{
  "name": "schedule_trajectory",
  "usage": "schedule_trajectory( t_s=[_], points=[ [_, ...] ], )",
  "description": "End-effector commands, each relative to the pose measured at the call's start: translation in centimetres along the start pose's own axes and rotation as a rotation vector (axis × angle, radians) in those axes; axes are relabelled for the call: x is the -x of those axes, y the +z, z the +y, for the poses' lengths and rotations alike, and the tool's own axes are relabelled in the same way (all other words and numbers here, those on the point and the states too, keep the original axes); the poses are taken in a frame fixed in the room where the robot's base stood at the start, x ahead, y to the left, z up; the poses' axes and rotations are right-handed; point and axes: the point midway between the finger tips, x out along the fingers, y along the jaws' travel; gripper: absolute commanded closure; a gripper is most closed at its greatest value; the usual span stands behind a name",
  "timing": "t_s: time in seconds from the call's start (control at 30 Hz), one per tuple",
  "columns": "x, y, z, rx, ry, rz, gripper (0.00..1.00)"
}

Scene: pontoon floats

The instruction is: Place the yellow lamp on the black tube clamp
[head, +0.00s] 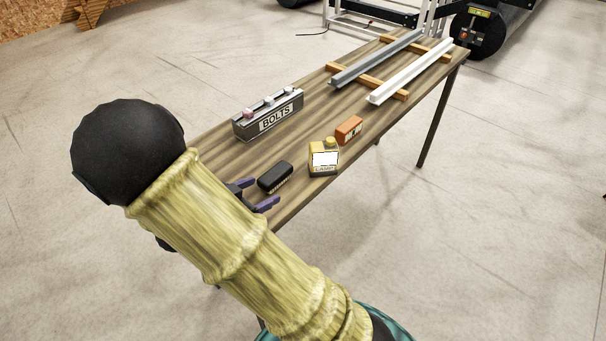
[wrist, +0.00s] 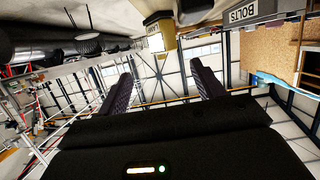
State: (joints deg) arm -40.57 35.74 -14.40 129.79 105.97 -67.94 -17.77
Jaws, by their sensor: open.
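A yellow boxy item with a white label and a round yellow top (head: 324,160), which looks like the yellow lamp, stands upright on the wooden table. It also shows at the top of the wrist view (wrist: 161,38). My gripper (head: 254,194) is open and empty by the table's near edge, left of the yellow item and apart from it. Its two fingers show in the wrist view (wrist: 163,82) with nothing between them. I cannot make out the black tube clamp for sure; a black round tube end (head: 478,37) with a yellow label stands beyond the table.
A black brush-like block (head: 275,177) lies close to my fingers. An orange box (head: 349,129) stands behind the yellow item. A grey BOLTS tray (head: 268,117), also in the wrist view (wrist: 240,14), is at the left. Grey and white rails (head: 412,70) lie on wooden strips.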

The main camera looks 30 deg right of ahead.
Motion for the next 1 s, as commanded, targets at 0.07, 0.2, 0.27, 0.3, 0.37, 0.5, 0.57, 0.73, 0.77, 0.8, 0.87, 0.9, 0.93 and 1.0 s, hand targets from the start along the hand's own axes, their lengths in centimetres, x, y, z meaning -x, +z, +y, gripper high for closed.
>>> schedule_trajectory(
  t_s=[0.07, 0.2, 0.27, 0.3, 0.37, 0.5, 0.57, 0.73, 0.77, 0.8, 0.87, 0.9, 0.93, 1.0],
  points=[
    [0.0, 0.0, 0.0, 0.000, 0.000, 0.000, 0.33],
    [-0.1, 0.0, -0.1, -0.001, -0.004, -0.004, 0.33],
    [-0.2, 0.0, -0.3, -0.002, -0.018, -0.015, 0.33],
    [-0.4, -0.1, -0.6, -0.002, -0.036, -0.029, 0.33],
    [-0.7, 0.0, -1.2, -0.001, -0.075, -0.061, 0.33],
    [-1.4, 0.1, -3.5, 0.009, -0.232, -0.184, 0.33],
    [-1.3, 0.2, -4.6, 0.023, -0.316, -0.252, 0.33],
    [-0.2, 0.5, -6.2, 0.099, -0.545, -0.439, 0.33],
    [0.1, 0.6, -6.3, 0.118, -0.581, -0.469, 0.33],
    [0.6, 0.6, -6.2, 0.145, -0.627, -0.509, 0.33],
    [1.4, 0.7, -5.9, 0.195, -0.692, -0.565, 0.33],
    [1.9, 0.8, -5.5, 0.230, -0.730, -0.601, 0.33],
    [2.2, 0.8, -5.1, 0.260, -0.758, -0.627, 0.33],
    [3.0, 0.9, -3.9, 0.334, -0.813, -0.684, 0.33]
  ],
)
